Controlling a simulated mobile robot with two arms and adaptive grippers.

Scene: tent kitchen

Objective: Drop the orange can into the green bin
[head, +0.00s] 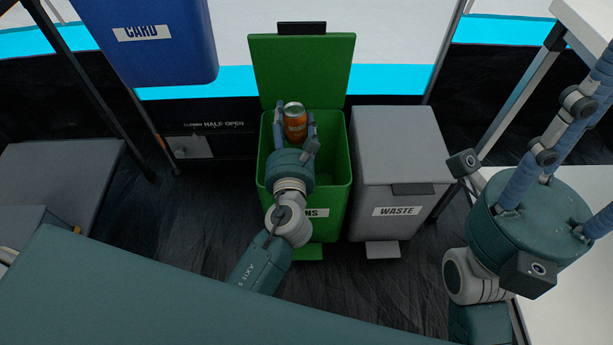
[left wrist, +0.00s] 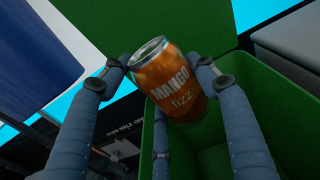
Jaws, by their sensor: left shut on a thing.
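The orange can (head: 295,127) has a silver top and is held between the fingers of my left gripper (head: 296,118). In the left wrist view the can (left wrist: 178,90) reads "MANGO fizz" and tilts a little, with a finger on each side. The green bin (head: 338,195) stands with its lid (head: 300,68) up. My left gripper and the can are over its open top, towards the back left in the head view. The bin wall also shows in the left wrist view (left wrist: 270,100). My right gripper (head: 540,205) is at the right; its fingertips are partly out of frame.
A grey bin marked "WASTE" (head: 397,150), lid closed, stands right beside the green bin. A blue bin marked "CARD" (head: 150,55) is at the upper left. A white table (head: 570,300) is at the right and a grey box (head: 60,175) at the left.

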